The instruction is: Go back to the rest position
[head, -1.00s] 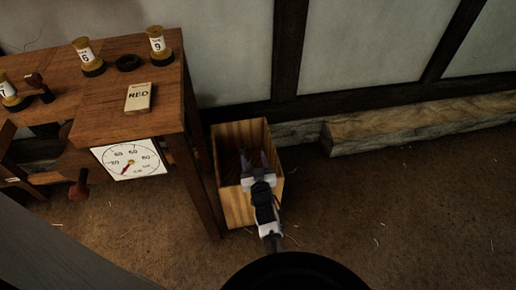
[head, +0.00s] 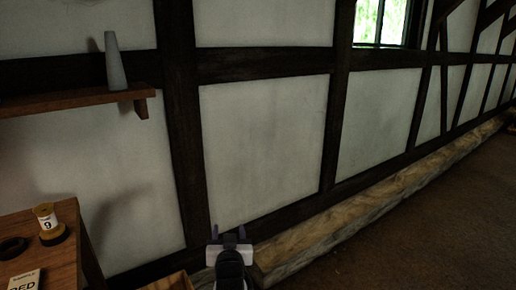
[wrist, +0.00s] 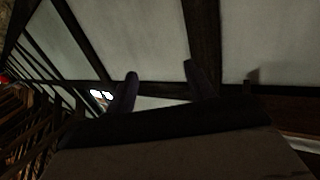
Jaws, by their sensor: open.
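My gripper (head: 229,234) shows at the bottom middle of the head view, its two fingers pointing up and apart. It is open, with nothing between the fingers. In the wrist view the two dark fingers (wrist: 160,88) stand apart against the pale wall panels. The gripper is in front of the timber-framed wall, above and to the right of a wooden box (head: 168,282), of which only the top edge shows at the bottom of the head view.
A wooden table (head: 66,215) stands at the lower left, with a spool marked 9 (head: 50,226), a dark ring (head: 12,247) and a card (head: 24,281) on it. A shelf (head: 60,103) above holds a grey cone (head: 115,65). Floor is clear at the right.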

